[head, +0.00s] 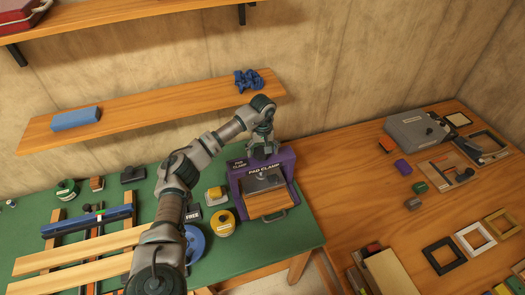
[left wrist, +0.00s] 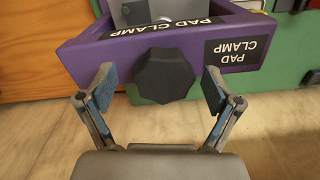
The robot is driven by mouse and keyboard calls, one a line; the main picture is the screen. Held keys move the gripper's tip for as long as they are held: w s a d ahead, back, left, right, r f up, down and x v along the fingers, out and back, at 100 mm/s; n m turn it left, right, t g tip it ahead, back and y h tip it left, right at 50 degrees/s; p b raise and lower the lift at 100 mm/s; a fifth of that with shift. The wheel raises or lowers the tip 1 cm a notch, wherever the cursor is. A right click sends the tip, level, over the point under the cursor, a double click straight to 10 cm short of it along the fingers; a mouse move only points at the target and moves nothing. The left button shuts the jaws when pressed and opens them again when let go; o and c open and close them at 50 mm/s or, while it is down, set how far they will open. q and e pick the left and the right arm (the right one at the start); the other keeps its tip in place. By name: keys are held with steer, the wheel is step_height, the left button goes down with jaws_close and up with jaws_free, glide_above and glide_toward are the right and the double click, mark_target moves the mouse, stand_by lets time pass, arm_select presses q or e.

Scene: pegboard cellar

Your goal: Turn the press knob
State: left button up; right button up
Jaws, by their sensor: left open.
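The purple pad clamp press (head: 232,178) stands at the right end of the green table in the head view, with a grey plate (head: 264,182) and a wooden board (head: 267,203) at its front. In the left wrist view, the purple press (left wrist: 85,60) bears PAD CLAMP labels. Its dark faceted knob (left wrist: 164,76) sits between the two fingers of my left gripper (left wrist: 157,92). The fingers are open, one on each side, with gaps to the knob. In the head view my left gripper (head: 263,148) is above the press and hides the knob. My right gripper is not seen.
The green table (head: 300,236) also holds a yellow round item (head: 222,224), a blue disc (head: 196,243) and wooden strips (head: 80,250). A shelf (head: 165,108) with a blue block (head: 75,119) hangs behind. A wooden table (head: 350,185) with frames and small blocks stands to the right.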

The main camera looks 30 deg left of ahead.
arm_select(q)
steer(key=c, duration=0.5)
steer(key=shift+s+a, duration=0.1)
steer(key=shift+a, duration=0.15)
steer(key=c, duration=0.6)
steer(key=shift+c, duration=0.2)
steer(key=shift+n, duration=0.4)
